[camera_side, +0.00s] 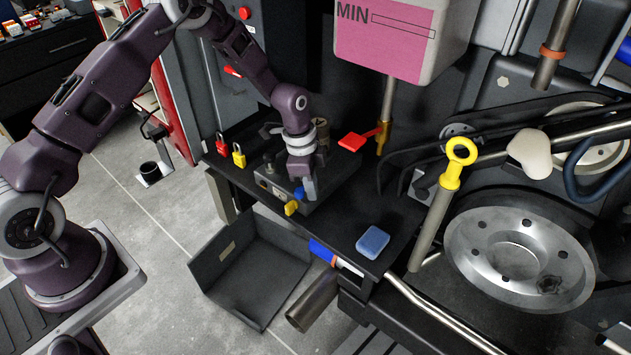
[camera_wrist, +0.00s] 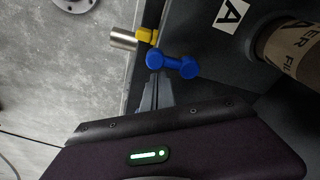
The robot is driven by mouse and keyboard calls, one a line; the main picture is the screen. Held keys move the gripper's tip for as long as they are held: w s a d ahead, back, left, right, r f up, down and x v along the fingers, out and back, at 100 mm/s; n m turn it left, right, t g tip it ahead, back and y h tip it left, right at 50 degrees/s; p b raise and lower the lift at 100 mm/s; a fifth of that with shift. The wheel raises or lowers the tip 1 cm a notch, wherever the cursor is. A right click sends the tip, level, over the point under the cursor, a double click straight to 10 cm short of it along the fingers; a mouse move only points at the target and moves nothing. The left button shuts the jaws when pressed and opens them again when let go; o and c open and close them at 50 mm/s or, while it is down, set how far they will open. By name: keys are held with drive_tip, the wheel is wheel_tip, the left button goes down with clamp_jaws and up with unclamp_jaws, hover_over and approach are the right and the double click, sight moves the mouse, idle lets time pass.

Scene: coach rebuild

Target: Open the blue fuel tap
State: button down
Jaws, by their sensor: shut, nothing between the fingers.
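The blue fuel tap (camera_wrist: 174,66) has a short blue handle with rounded ends, seen in the wrist view beside a yellow part (camera_wrist: 148,36) and a metal pipe end (camera_wrist: 124,38). In the side view only a small bit of the blue tap (camera_side: 299,193) shows, beside my gripper and above the yellow part (camera_side: 291,208). My gripper (camera_side: 311,192) points down at the tap, shut and empty. In the wrist view its fingertips (camera_wrist: 156,76) lie right by the handle's near left end. I cannot tell whether they touch it.
A cylindrical filter (camera_wrist: 292,50) stands close to the tap. Red (camera_side: 221,143) and yellow (camera_side: 239,155) padlocks sit at the shelf's left. A red lever (camera_side: 352,141) and blue sponge (camera_side: 372,241) are to the right. An open black tray (camera_side: 250,275) lies below.

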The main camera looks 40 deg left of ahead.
wheel_tip(320, 180, up, 7)
drive_tip(key=shift+f, duration=0.2)
idle(0.3)
drive_tip(key=s+a+r+n+t+y, duration=0.1)
drive_tip(key=s+r+n, duration=0.1)
drive_tip(key=s+r, duration=0.35)
drive_tip(key=s+r+n+t, duration=0.1)
drive_tip(key=s+r+n, duration=0.15)
drive_tip(key=r, duration=0.65)
drive_tip(key=s+a+r+n+y, duration=0.1)
drive_tip(key=s+r, duration=0.4)
drive_tip(key=r, duration=0.2)
drive_tip(key=s+r+n+t, duration=0.2)
drive_tip(key=s+r+n, duration=0.2)
drive_tip(key=s, duration=1.4)
drive_tip(key=shift+a+n+t, duration=0.2)
drive_tip(key=shift+n+t, duration=0.1)
drive_tip(key=shift+n, duration=0.95)
drive_tip(key=c, duration=2.2)
unclamp_jaws()
